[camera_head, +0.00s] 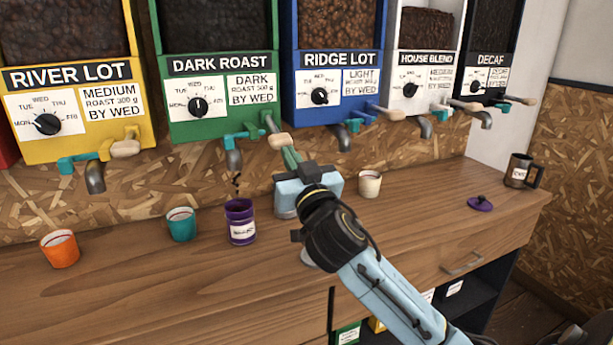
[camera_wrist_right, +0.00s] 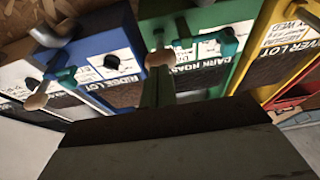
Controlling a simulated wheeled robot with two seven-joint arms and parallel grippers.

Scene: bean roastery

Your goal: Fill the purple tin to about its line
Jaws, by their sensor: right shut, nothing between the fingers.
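The purple tin (camera_head: 241,228) stands open and upright on the counter, under the spout (camera_head: 233,158) of the green Dark Roast bin (camera_head: 220,72). A few dark beans (camera_head: 237,182) are in the air between spout and tin. The level inside and the fill line cannot be made out. My right gripper (camera_head: 287,150) is shut and empty, its fingertips at the wooden knob (camera_head: 279,141) of the Dark Roast lever; the knob also shows in the right wrist view (camera_wrist_right: 159,58). Whether they touch is unclear. My left gripper is not in view.
A teal cup (camera_head: 181,226) and an orange cup (camera_head: 60,250) stand left of the tin. A cream cup (camera_head: 370,184), a purple lid (camera_head: 480,203) and a dark mug (camera_head: 520,171) are to the right. Neighbouring bins' spouts and levers overhang the counter. The front left counter is clear.

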